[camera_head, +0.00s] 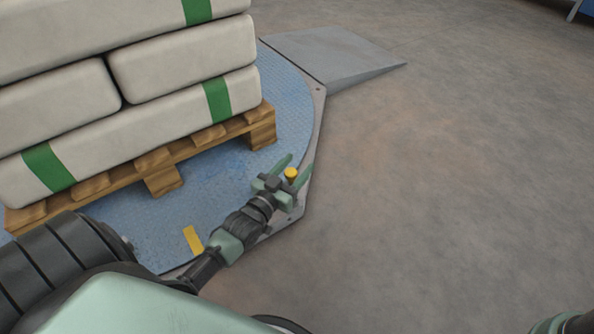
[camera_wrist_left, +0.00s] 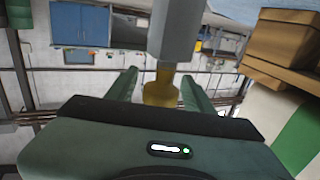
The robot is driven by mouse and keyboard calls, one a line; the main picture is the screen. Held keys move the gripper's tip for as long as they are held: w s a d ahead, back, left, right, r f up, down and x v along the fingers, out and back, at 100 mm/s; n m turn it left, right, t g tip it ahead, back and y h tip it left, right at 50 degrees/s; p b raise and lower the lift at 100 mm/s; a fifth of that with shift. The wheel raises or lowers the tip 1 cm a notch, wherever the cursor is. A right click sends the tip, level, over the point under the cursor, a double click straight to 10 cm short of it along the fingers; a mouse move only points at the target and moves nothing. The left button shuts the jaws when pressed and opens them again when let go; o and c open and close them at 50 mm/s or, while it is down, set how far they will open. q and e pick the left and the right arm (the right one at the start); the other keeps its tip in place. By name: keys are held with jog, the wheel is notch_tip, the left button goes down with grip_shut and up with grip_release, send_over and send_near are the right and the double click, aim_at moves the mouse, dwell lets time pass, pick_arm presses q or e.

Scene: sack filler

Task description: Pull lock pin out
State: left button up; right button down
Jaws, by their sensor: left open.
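The lock pin's yellow knob (camera_head: 291,173) stands at the edge of the round blue turntable plate (camera_head: 215,195). My left gripper (camera_head: 298,167) is at the knob, its two green fingers open on either side of it. In the left wrist view the yellow knob (camera_wrist_left: 161,90) sits between the spread fingers (camera_wrist_left: 160,88), with a gap showing beside it. A grey post-like part (camera_wrist_left: 173,35) adjoins the knob in that view. The rest of the pin is hidden. My right gripper is out of view.
A wooden pallet (camera_head: 163,180) stacked with pale sacks (camera_head: 185,60) with green bands stands on the turntable, left of the gripper. A yellow mark (camera_head: 193,240) lies on the plate. A grey ramp (camera_head: 335,55) is at the back. The concrete floor (camera_head: 450,180) at right is clear.

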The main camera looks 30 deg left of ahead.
pick_arm(q)
jog(key=shift+w, duration=0.2)
grip_shut()
dwell(1.3)
